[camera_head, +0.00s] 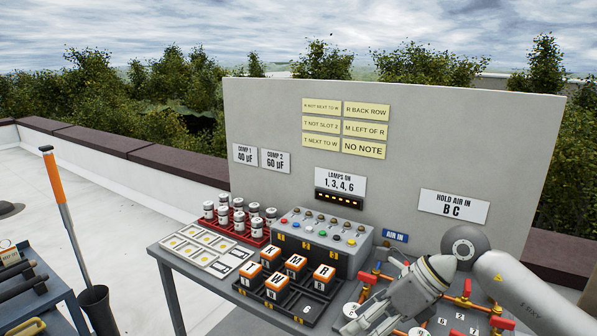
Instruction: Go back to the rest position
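My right arm comes in from the right, and its gripper (362,326) points down and left over the table's right part, low in the picture. Its fingertips are small and partly cut by the lower edge, so I cannot tell whether it is open or shut, or whether it touches anything. My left gripper is not in view. A dark tray (306,309) with numbered slots sits left of the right gripper. It holds several orange-and-white lettered blocks, among them K (270,255), M (295,265), R (323,277) and W (277,285). Slot 6 shows empty.
Red-handled valves and pipes (466,291) stand close under my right arm. A grey lamp box (322,246), a red tray of cans (237,233) and white cards (199,247) share the table. An upright grey panel (270,110) backs it. A blue cart (55,302) stands left.

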